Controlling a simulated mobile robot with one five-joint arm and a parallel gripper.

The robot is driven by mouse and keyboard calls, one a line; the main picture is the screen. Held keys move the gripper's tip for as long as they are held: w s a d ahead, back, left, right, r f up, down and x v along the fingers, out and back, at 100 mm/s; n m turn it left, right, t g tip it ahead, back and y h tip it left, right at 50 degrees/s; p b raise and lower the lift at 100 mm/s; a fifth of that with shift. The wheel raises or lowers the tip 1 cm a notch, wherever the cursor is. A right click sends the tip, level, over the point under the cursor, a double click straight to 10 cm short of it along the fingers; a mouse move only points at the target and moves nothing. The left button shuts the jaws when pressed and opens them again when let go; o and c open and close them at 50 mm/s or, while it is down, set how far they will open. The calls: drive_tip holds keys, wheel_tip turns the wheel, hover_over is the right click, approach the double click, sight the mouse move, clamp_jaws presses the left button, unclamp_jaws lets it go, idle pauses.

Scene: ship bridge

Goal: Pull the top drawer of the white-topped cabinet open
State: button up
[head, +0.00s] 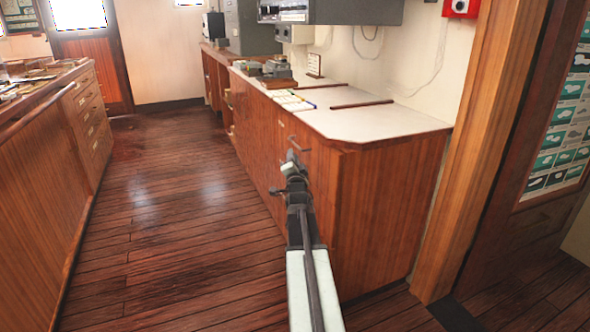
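The white-topped cabinet (385,195) stands right of centre, with reddish-brown wood sides and a pale top (385,122). Its front faces left and is seen at a steep angle, so the drawer outlines are hard to make out. A dark bar handle (299,144) shows high on the front, near the close corner. My arm reaches up from the bottom centre. My gripper (291,160) is at the cabinet front, just below that handle. The gripper is small here; I cannot tell whether its fingers are open or whether they touch the handle. No drawer visibly stands out from the front.
Grey instruments (277,69) and papers (292,101) lie on the cabinet top. A wooden counter with drawers (88,115) runs along the left. The plank floor (165,220) between them is clear. A wooden door post (465,150) stands close on the right.

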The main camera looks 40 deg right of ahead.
sight(295, 143)
drive_tip(key=x, duration=0.2)
drive_tip(key=p+x, duration=0.1)
drive_tip(key=x, duration=0.2)
drive_tip(key=s+d+p+x, duration=0.1)
drive_tip(key=x, duration=0.2)
drive_tip(key=shift+r, duration=0.3)
clamp_jaws()
drive_tip(key=shift+s+a, duration=0.1)
idle(1.0)
drive_tip(key=shift+s+d, duration=0.1)
drive_tip(key=shift+d, duration=0.15)
drive_tip(key=shift+a+f, duration=0.1)
drive_tip(key=shift+a, duration=0.1)
